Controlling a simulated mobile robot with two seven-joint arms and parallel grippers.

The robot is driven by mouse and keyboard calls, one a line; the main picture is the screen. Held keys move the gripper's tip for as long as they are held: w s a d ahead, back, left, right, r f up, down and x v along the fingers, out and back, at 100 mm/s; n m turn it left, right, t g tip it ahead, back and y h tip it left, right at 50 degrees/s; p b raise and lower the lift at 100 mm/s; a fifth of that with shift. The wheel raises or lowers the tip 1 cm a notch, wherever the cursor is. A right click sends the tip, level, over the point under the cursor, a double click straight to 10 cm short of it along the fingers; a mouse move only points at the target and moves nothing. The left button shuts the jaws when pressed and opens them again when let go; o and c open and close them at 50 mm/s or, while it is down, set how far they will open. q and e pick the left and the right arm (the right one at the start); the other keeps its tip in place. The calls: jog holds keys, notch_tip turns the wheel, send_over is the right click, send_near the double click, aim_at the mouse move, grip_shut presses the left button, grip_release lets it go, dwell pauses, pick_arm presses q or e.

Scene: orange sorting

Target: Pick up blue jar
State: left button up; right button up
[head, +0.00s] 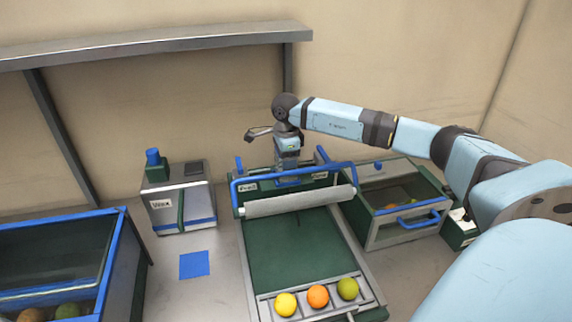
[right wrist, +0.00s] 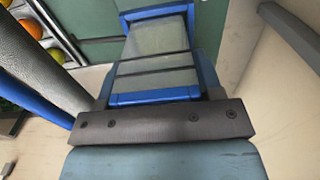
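My left gripper is not in view.
A green tray (head: 285,245) with a roller (head: 300,202) and blue rail holds three fruits in front. A glass-topped bin (head: 405,235) stands right, a grey box with a blue knob (head: 182,205) left. A blue-framed bin (head: 115,262) fills the near left.

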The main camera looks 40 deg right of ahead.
jog(key=c, duration=0.5)
jog(key=shift+w+r, duration=0.1)
jog(key=shift+r, duration=0.5)
notch_tip(320, 180, up, 19)
jog(key=shift+f+b, duration=0.1)
jog(key=shift+b, duration=1.05)
jog(key=shift+f, duration=0.1)
